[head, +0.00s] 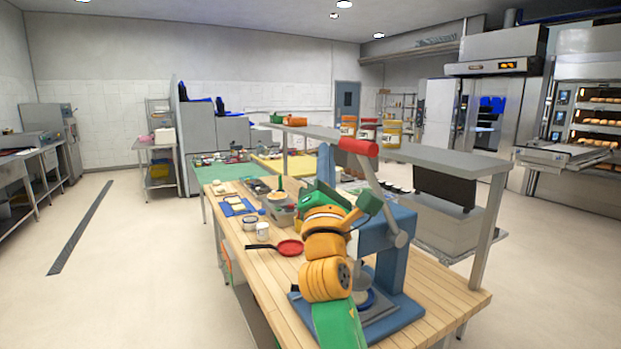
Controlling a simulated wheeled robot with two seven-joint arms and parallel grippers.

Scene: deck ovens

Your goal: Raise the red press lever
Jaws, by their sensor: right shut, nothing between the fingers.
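The blue press (395,265) stands on the near end of the wooden worktable. Its grey lever rod rises from a pivot on the press and leans up to the left. The red lever handle (358,147) is at the top of the rod, above the shelf edge. My right arm, green and orange, comes up from the bottom in front of the press and hides part of it. My right gripper (369,203) is shut and empty, beside the rod and below the red handle, and I see no hold on the lever. My left gripper is not in view.
A grey raised shelf (440,160) with jars runs along the table's right side. A red pan (290,248), a white cup (262,231) and containers lie on the wooden table (270,285) to the left. Floor is open left.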

